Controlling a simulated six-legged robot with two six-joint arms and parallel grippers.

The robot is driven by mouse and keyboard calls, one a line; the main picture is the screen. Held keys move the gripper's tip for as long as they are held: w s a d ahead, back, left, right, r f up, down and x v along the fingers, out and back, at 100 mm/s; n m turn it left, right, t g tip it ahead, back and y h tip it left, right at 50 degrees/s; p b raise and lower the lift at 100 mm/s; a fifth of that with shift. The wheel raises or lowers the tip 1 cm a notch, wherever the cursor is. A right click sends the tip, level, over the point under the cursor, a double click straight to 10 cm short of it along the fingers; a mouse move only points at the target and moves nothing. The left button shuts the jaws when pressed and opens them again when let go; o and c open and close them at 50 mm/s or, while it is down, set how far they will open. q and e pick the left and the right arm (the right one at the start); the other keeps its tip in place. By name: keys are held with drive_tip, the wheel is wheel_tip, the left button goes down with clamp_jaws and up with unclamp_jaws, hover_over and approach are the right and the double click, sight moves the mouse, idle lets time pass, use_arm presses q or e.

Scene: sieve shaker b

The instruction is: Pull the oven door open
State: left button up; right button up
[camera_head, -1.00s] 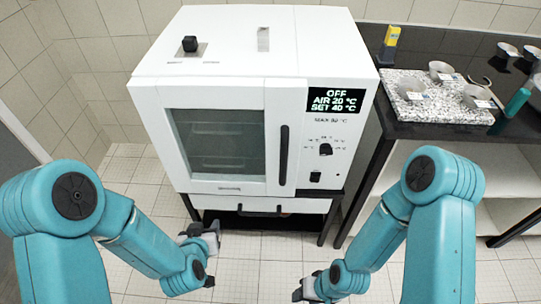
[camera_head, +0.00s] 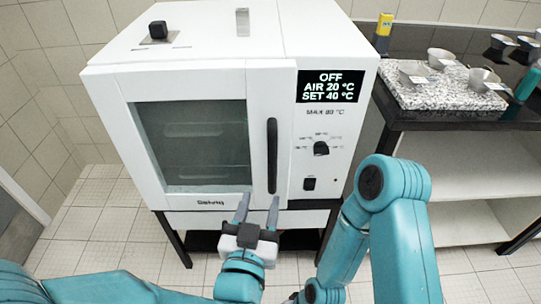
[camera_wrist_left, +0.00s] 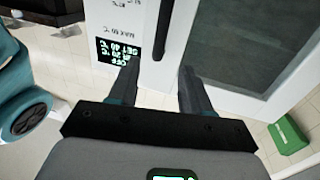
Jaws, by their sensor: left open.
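The white oven (camera_head: 320,235) stands ahead on a dark-legged stand, its windowed door (camera_head: 185,90) shut. A black upright handle (camera_head: 272,156) is on the door's right side. My left gripper (camera_head: 258,203) is open and empty, its fingertips just below the handle's lower end in the head view. In the left wrist view, the handle (camera_wrist_left: 163,30) lies ahead, in line with the gap between the open fingers (camera_wrist_left: 158,72). I cannot tell how far in front of the door they are. My right arm is low at the right; its fingers are not visible.
A dark-topped bench (camera_head: 420,118) with a speckled slab (camera_head: 425,95) and metal cups stands right of the oven. The oven panel has a display (camera_head: 331,87) and a knob (camera_head: 321,148). Tiled floor (camera_head: 105,220) at left is clear. A green box (camera_wrist_left: 288,135) shows in the left wrist view.

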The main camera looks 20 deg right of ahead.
sight(272, 155)
use_arm(q)
drive_tip(key=x, duration=1.5)
drive_tip(key=shift+w+r+p, duration=0.1)
drive_tip(key=shift+w+p, duration=0.25)
drive_tip(key=shift+p, duration=0.05)
clamp_jaws()
